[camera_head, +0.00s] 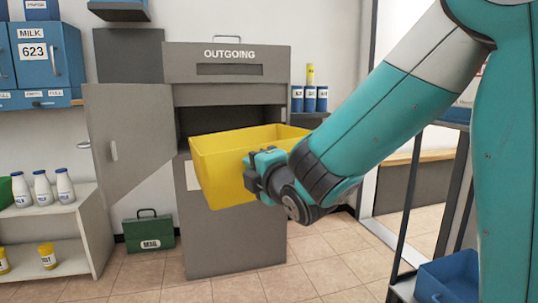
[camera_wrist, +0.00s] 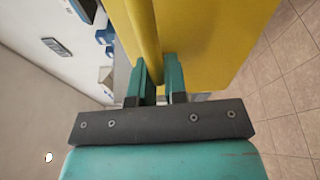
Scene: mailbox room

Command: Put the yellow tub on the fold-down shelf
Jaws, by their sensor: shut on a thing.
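The yellow tub (camera_head: 222,167) is held up in front of the grey OUTGOING cabinet in the head view. My gripper (camera_head: 258,170) is shut on its near wall. In the wrist view the two teal fingers of my gripper (camera_wrist: 160,75) pinch the rim of the yellow tub (camera_wrist: 215,30). The tub looks roughly level; its inside is mostly hidden. I cannot clearly make out a fold-down shelf; the tub and my arm hide part of the scene.
The OUTGOING cabinet (camera_head: 229,63) has its door (camera_head: 130,135) swung open to the left. White bottles (camera_head: 43,190) stand on a shelf unit at left. A green case (camera_head: 148,230) is on the floor. A blue bin (camera_head: 452,275) is at lower right. Tiled floor in front is clear.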

